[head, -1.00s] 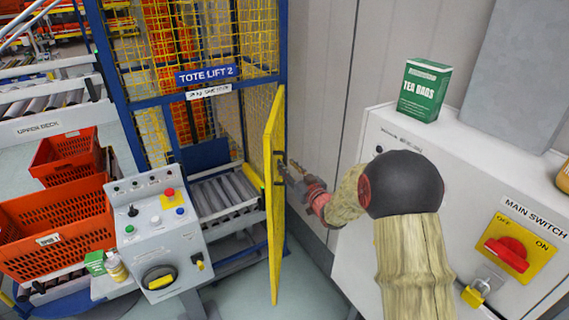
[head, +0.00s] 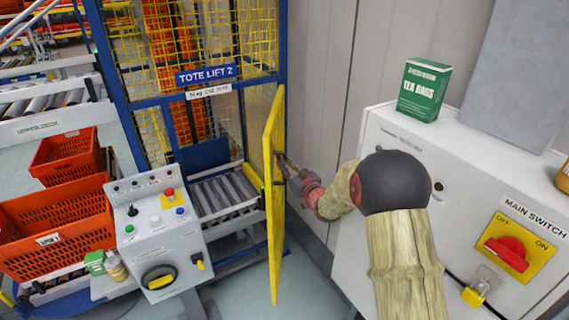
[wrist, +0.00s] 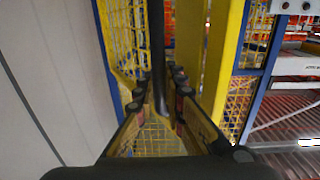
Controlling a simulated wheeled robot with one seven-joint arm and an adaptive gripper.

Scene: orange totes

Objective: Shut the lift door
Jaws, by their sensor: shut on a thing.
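The lift door (head: 273,215) is a yellow-framed mesh door on the right side of the blue lift frame under the "TOTE LIFT 2" sign (head: 206,74). It stands swung open, seen nearly edge-on. My gripper (head: 281,163) is at the door's right face, around mid-height. In the wrist view, my gripper (wrist: 161,103) has its two fingers on either side of a dark upright bar, the door handle (wrist: 158,60), and is shut on it. The yellow door frame (wrist: 222,70) is just right of the fingers. The exact finger contact is dim.
A control console (head: 160,235) stands left of the door, with orange totes (head: 60,235) further left. Rollers (head: 225,192) lie inside the lift opening. A white cabinet (head: 365,230) with tea bags (head: 424,90) and a main switch (head: 507,252) stands right. Grey wall panels (head: 325,90) are behind.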

